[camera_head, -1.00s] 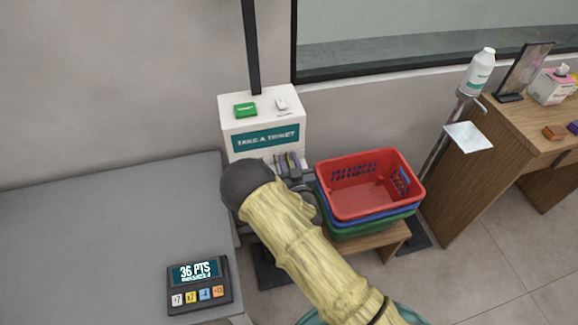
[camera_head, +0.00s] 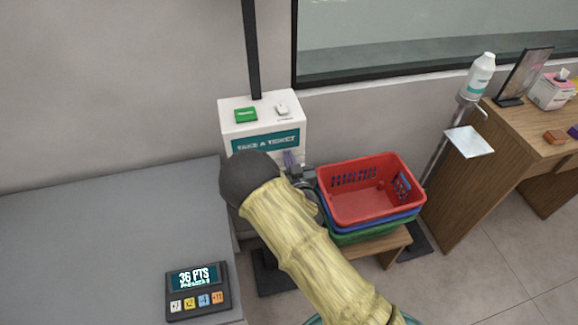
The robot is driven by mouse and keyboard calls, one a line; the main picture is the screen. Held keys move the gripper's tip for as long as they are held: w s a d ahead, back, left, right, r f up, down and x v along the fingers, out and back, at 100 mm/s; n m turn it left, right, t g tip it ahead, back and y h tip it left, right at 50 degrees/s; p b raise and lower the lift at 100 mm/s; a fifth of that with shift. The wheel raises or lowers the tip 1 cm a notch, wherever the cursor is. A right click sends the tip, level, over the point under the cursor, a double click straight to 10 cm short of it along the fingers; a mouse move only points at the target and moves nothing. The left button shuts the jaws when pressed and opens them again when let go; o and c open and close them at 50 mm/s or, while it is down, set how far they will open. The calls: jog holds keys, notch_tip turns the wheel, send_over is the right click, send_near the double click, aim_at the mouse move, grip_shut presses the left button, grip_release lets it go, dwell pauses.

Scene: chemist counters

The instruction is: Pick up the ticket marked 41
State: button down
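The white ticket dispenser (camera_head: 235,127) stands against the wall, with a teal "TAKE A TICKET" sign (camera_head: 266,142) on its front. A green button (camera_head: 246,115) and a small white piece (camera_head: 282,109) are on its top. My gripper (camera_head: 294,162) is at the dispenser's front, just below the sign, mostly hidden behind my own arm. Its fingers are too small and covered to tell whether they are open or hold anything. No ticket marked 41 can be made out.
Stacked red, blue and green baskets (camera_head: 370,192) stand on a wooden stool (camera_head: 392,246) close right of my gripper. A grey counter (camera_head: 100,235) with a points keypad (camera_head: 197,290) is at left. A bottle stand (camera_head: 470,141) and wooden desk (camera_head: 515,140) are at right.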

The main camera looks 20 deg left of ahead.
notch_tip(320, 180, up, 24)
jog(key=b, duration=0.3)
jog(key=shift+r+b, duration=0.2)
jog(key=shift+b, duration=0.15)
dwell(0.3)
